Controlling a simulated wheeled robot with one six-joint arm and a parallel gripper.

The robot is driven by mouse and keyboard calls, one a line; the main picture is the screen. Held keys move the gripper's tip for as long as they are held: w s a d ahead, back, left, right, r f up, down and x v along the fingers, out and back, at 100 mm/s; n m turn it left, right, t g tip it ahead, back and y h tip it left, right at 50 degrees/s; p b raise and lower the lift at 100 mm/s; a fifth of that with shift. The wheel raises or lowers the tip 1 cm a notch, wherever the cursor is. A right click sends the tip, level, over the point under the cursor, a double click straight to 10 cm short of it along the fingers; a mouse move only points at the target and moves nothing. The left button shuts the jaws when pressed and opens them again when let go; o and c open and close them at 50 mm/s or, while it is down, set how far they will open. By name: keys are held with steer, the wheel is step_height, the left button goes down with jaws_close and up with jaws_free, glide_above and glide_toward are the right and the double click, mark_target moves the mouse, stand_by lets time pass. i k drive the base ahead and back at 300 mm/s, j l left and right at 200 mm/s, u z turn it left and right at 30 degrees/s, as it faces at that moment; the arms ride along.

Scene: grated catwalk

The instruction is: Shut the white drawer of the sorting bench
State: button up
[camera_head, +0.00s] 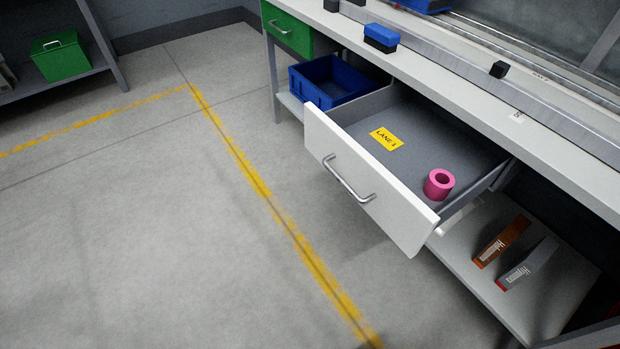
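The white drawer (337,185) of the sorting bench (464,102) stands pulled well out over the floor. Its white front panel carries a curved silver handle (347,179). Inside the drawer, a pink ring-shaped roll (438,184) sits near the front right, and a yellow card reading "LANE 1" (386,139) lies flat near the left. My gripper is not in this view.
A blue bin (325,84) sits on the lower shelf left of the drawer. A green drawer (287,29) is shut at the bench's far end. Two boxes (502,241) (527,263) lie on the shelf below. The floor before the drawer is clear, with yellow lines.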

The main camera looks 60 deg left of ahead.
mark_target(389, 185)
steer(key=u, duration=1.7)
steer(key=k+l+u, duration=0.25)
